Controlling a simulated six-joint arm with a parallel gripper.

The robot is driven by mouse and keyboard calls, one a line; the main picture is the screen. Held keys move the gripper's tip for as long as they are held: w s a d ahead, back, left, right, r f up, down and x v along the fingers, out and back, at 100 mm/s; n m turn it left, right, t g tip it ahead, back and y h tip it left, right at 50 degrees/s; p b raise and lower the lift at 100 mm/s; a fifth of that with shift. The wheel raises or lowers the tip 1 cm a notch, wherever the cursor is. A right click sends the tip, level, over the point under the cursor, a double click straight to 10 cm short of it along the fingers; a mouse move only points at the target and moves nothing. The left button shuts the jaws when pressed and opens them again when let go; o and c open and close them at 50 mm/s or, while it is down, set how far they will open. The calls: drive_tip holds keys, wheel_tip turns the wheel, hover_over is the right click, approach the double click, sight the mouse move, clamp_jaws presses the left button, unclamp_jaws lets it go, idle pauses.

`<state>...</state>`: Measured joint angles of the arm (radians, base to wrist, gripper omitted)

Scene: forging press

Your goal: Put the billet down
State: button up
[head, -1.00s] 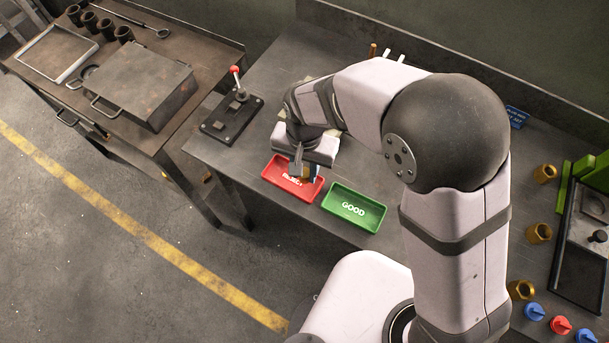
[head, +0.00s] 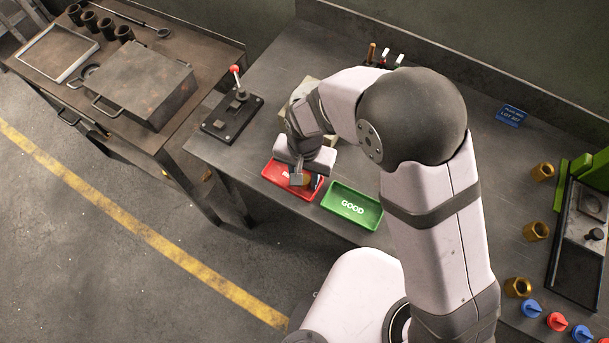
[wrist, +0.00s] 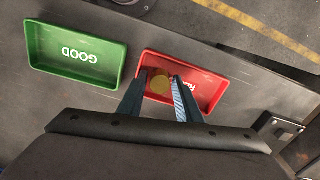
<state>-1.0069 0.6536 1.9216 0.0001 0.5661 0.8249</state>
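The billet is a small round brass-coloured piece (wrist: 160,82), seen end-on between my two fingers in the wrist view. It is over or in the red REJECT tray (wrist: 208,88); I cannot tell for sure that it touches the tray floor. My gripper (wrist: 161,76) is open, with a gap showing between the billet and each finger. In the head view, my gripper (head: 307,182) is low over the red tray (head: 276,178), and the billet (head: 306,181) shows partly behind a finger.
A green GOOD tray (head: 352,206) stands right beside the red one. A black lever fixture (head: 232,115) with a red knob is to the left. Several brass fittings (head: 536,232) and coloured knobs (head: 557,321) are at the right. The bench's front edge is close to the trays.

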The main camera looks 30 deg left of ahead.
sight(305, 179)
wheel_tip(305, 179, up, 12)
drive_tip(key=b, duration=0.3)
drive_tip(key=shift+r, duration=0.2)
idle(0.5)
drive_tip(key=shift+d, duration=0.1)
drive_tip(key=w+d+f+m, duration=0.1)
drive_tip(key=w+d, duration=0.2)
drive_tip(key=d, duration=0.6)
drive_tip(key=w+d, duration=0.3)
drive_tip(key=d, duration=0.7)
drive_tip(key=s+d+f, duration=0.1)
drive_tip(key=s+d, duration=0.1)
drive_tip(key=d, duration=0.5)
drive_tip(key=s+d+f+m, duration=0.1)
drive_tip(key=s+d, duration=0.2)
drive_tip(key=d, duration=0.4)
drive_tip(key=shift+s+d+f, duration=0.2)
drive_tip(key=shift+d+f, duration=0.2)
drive_tip(key=shift+o, duration=0.6)
